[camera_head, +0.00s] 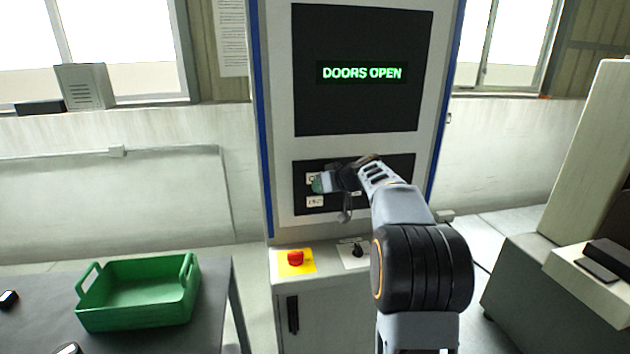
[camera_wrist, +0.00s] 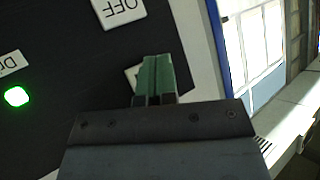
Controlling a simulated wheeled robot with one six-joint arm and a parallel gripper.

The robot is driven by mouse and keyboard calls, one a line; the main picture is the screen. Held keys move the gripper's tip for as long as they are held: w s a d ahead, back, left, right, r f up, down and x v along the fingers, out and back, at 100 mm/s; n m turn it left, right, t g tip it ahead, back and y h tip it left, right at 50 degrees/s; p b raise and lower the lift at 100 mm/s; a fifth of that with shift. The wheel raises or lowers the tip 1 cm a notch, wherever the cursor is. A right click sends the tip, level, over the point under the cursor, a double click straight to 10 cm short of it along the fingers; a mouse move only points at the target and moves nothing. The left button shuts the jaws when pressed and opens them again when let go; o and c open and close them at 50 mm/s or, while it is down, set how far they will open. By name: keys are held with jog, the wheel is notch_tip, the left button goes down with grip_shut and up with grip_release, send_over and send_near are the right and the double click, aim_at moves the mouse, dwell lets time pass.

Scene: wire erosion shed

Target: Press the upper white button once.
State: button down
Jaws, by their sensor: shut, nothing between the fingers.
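The upper white button (camera_head: 312,176) is on the left of the dark control panel, mostly hidden behind my fingertips. In the wrist view a corner of this white square (camera_wrist: 131,74) shows beside the fingertips. A second white button (camera_head: 315,202) sits below it; in the wrist view it appears upside down, marked OFF (camera_wrist: 122,9). My gripper (camera_head: 318,184) has green fingertips, pressed together and empty, pointing at the panel in front of the upper button. In the wrist view the fingertips (camera_wrist: 156,62) overlap that button. I cannot tell whether they touch it.
The machine's screen (camera_head: 362,72) reads DOORS OPEN. A green lamp (camera_wrist: 16,96) glows on the panel near a white label (camera_wrist: 10,62). A red button (camera_head: 295,258) on yellow and a black knob (camera_head: 357,250) are below. A green crate (camera_head: 140,312) stands on the left table.

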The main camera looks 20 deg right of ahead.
jog(key=shift+s+a+b, duration=0.25)
jog(key=shift+s+b, duration=0.95)
jog(key=shift+s, duration=0.05)
jog(key=shift+s+a+b, duration=0.25)
jog(key=shift+s+b, duration=0.9)
jog(key=shift+s, duration=0.05)
